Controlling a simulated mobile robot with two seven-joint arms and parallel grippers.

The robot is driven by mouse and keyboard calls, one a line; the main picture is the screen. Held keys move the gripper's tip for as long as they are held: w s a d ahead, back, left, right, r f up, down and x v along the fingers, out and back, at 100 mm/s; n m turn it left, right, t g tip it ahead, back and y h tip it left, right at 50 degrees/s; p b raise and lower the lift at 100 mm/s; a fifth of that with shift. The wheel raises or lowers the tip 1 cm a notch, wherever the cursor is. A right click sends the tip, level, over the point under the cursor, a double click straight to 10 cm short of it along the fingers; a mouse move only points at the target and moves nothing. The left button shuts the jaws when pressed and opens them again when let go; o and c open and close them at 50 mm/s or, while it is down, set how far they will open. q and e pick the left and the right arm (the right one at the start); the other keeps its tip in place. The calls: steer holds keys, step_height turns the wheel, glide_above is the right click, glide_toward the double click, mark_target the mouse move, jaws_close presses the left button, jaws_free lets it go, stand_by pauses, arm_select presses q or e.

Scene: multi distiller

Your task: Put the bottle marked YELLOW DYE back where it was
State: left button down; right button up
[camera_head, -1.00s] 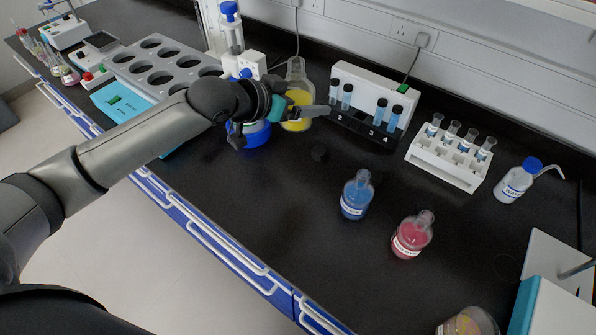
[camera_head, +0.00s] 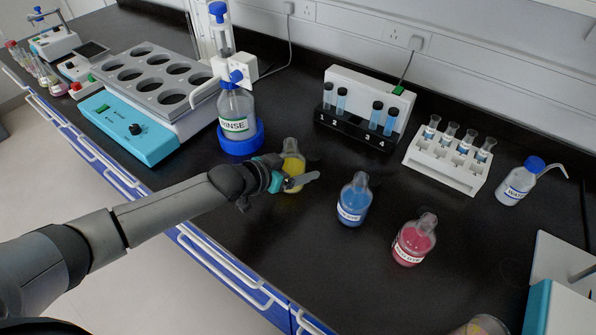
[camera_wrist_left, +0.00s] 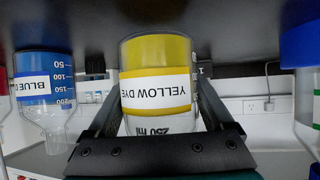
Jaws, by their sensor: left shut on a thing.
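The bottle marked YELLOW DYE (camera_head: 292,165) is a clear bottle with yellow liquid, left of the blue dye bottle in the head view. My left gripper (camera_head: 285,182) is shut around it. In the left wrist view the bottle (camera_wrist_left: 155,55) shows its label upside down between the fingers of my left gripper (camera_wrist_left: 155,130). The bottle is upright; I cannot tell whether its base touches the bench. My right gripper is not in view.
The blue dye bottle (camera_head: 354,200) and the red dye bottle (camera_head: 414,240) stand to the right. The RINSE bottle (camera_head: 236,112) stands in a blue ring behind my gripper. A vial rack (camera_head: 362,112) and a white tube rack (camera_head: 447,165) stand at the back. Black bench (camera_head: 300,255) is bare in front.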

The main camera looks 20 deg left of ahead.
arm_select(q)
steer(key=shift+w+f, duration=0.1)
steer(key=shift+f, duration=0.35)
steer(key=shift+f, duration=0.2)
jaws_free()
steer(key=shift+r, duration=0.25)
steer(key=p+v, duration=0.3)
steer(key=v, duration=0.9)
steer(key=shift+f, duration=0.15)
